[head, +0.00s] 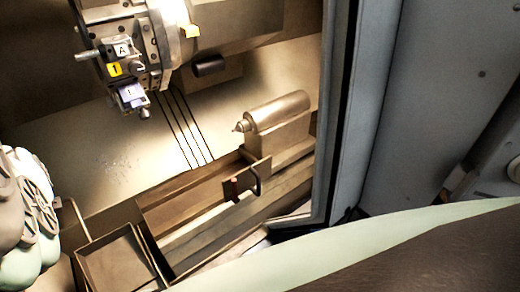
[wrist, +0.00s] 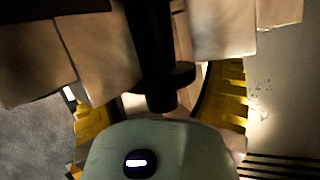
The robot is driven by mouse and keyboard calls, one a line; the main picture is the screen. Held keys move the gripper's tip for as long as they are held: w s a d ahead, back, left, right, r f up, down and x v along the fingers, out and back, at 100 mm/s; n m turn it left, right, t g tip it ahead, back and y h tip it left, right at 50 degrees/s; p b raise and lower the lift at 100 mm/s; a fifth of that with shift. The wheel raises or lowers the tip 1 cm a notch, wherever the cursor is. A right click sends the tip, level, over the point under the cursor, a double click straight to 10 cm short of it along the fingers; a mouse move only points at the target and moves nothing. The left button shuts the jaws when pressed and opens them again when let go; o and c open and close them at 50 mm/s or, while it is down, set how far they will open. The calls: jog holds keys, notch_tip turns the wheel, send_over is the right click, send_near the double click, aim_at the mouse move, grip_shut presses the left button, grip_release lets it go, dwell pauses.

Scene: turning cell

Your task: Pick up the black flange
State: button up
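The black flange (wrist: 165,80) shows in the wrist view as a dark shaft with a wider disc and a short round end. It points down the picture from between pale blocks, which look like chuck jaws (wrist: 225,28). My gripper (wrist: 165,108) has its yellow-padded fingers spread, one on each side of the flange. The flange end lies between the fingers, with gaps visible on both sides, so the gripper looks open and not clamped. The flange's upper part is dark and hard to make out. In the head view, the flange and my gripper are not visible.
In the head view, a tool turret (head: 130,60) hangs at upper left and a tailstock (head: 278,122) stands at centre right. A metal tray (head: 115,262) is at lower left. A grey door frame (head: 365,110) bounds the right. The space between turret and tailstock is clear.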

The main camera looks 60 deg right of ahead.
jog(key=c, duration=0.9)
jog(key=shift+c, duration=0.3)
jog(key=shift+r, duration=0.2)
